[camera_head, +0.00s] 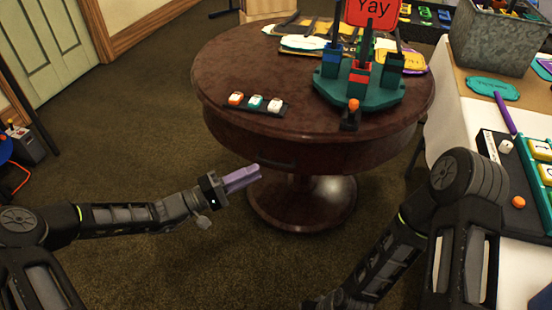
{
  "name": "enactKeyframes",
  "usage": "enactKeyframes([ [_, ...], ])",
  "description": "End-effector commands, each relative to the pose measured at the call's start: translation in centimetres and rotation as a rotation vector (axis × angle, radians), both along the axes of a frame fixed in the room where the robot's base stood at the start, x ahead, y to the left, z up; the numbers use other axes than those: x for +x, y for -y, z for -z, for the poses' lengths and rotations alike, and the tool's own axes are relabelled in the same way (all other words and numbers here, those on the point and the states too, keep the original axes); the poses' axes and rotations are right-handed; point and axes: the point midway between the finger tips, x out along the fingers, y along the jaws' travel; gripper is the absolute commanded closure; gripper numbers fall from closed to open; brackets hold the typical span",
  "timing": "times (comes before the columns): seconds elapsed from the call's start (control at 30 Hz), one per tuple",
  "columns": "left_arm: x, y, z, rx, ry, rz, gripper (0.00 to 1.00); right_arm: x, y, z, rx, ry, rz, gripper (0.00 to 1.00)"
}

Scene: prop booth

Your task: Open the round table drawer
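The round table (215,85) is dark brown wood on a single pedestal. Its curved side band faces me, and a dark handle-like strip (279,165) sits low on it. The drawer front looks flush with the band, with no visible gap. My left gripper (258,172) has purple fingers pointing right, at the lower front edge of the table, just left of and below the strip. Its fingers look close together; I cannot tell whether they are apart or touch the strip. My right arm (400,240) reaches down to the bottom edge, and its gripper is out of frame.
A white-covered table (452,125) stands at the right. Carpet (130,130) at the left is clear.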

Motion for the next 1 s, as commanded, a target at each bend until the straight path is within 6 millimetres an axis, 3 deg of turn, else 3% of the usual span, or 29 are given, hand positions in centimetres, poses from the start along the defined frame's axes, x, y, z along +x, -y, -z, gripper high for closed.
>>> enactKeyframes([
  [0.43, 0.2, 0.7, 0.1, 0.005, 0.005, 0.003, 0.81, 0.1, 0.0, 0.2, 0.000, 0.002, 0.001, 1.00],
  [0.8, 2.5, 5.4, -0.5, 0.005, 0.004, 0.005, 0.81, 0.3, 0.3, 1.2, -0.004, 0.005, 0.007, 1.00],
  [1.0, 3.3, 6.9, -0.8, 0.006, 0.003, 0.003, 0.81, 0.4, 0.4, 1.4, -0.005, 0.008, 0.009, 1.00],
])
